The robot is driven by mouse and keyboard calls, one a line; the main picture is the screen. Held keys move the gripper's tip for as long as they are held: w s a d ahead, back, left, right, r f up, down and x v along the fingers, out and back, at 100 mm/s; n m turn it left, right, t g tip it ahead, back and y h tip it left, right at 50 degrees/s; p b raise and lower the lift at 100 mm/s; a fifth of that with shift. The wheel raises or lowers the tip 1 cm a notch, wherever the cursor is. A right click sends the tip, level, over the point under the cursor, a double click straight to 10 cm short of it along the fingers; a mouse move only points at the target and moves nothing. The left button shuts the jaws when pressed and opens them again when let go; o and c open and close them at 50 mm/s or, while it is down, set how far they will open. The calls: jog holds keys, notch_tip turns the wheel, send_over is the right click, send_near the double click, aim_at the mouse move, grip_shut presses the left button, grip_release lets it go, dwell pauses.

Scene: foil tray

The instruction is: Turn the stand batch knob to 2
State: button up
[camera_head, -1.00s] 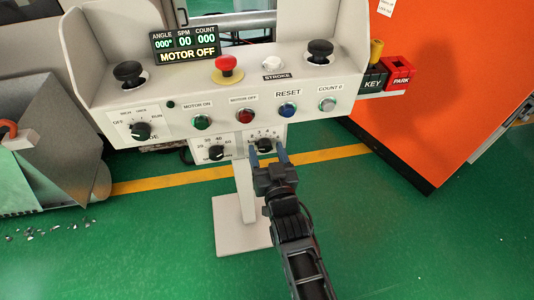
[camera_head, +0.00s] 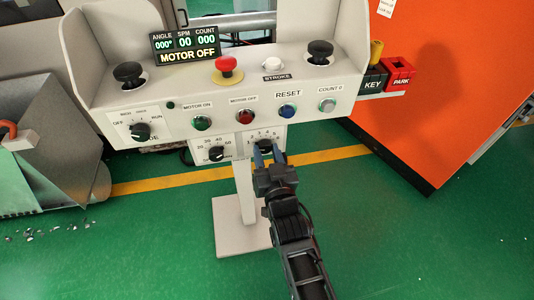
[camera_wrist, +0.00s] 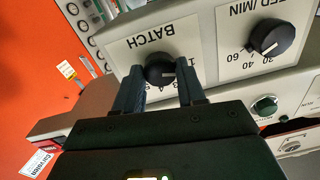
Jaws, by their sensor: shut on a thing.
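The black batch knob (camera_head: 264,145) sits on the right half of the lower panel of the stand. In the wrist view the knob (camera_wrist: 158,68) lies under the upside-down word BATCH, with a short pale pointer mark on its face. My gripper (camera_head: 269,152) reaches it from below, and in the wrist view the two blue-grey fingers of my gripper (camera_wrist: 160,82) are shut on its sides. The fingers hide part of the number scale, so I cannot tell which number the pointer marks.
The feed knob (camera_wrist: 271,38) is beside the batch knob. Above, the control box (camera_head: 232,92) carries buttons, a red stop button (camera_head: 226,66) and a MOTOR OFF display (camera_head: 186,48). An orange cabinet (camera_head: 433,100) stands right. Green floor around the stand base (camera_head: 241,238) is mostly free.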

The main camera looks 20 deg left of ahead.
jog(key=shift+m+b, duration=1.1)
jog(key=shift+m, duration=1.7)
jog(key=o, duration=1.1)
jog(key=shift+c, duration=0.2)
jog(key=p+v, duration=0.1)
jog(key=v, duration=0.6)
jog(key=shift+s+d, duration=0.25)
jog(key=shift+s, duration=0.05)
jog(key=shift+f, duration=0.15)
